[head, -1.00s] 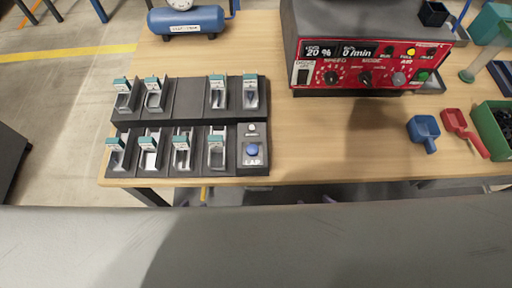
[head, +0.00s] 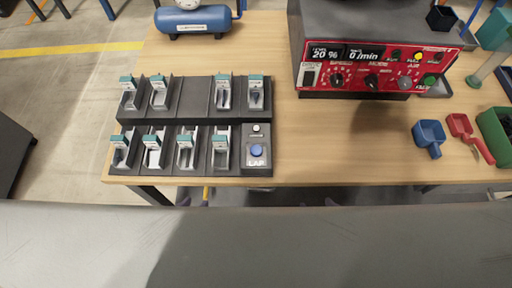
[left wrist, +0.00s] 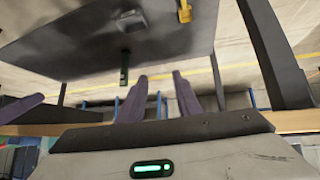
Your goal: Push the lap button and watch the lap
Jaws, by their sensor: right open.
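The blue lap button (head: 257,151) sits on a grey panel marked LAP, at the front right corner of the black tray rack (head: 190,114). The button is uncovered and nothing touches it. Most of both grippers is hidden behind the grey surface in the foreground.
A red-fronted control box (head: 375,68) reading 20 % and 0/min stands at the back right. Blue (head: 429,137) and red (head: 467,136) scoops and a green bin (head: 497,136) lie at the right. The rack holds several teal-topped slots. Wooden tabletop (head: 320,150) is clear right of the button.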

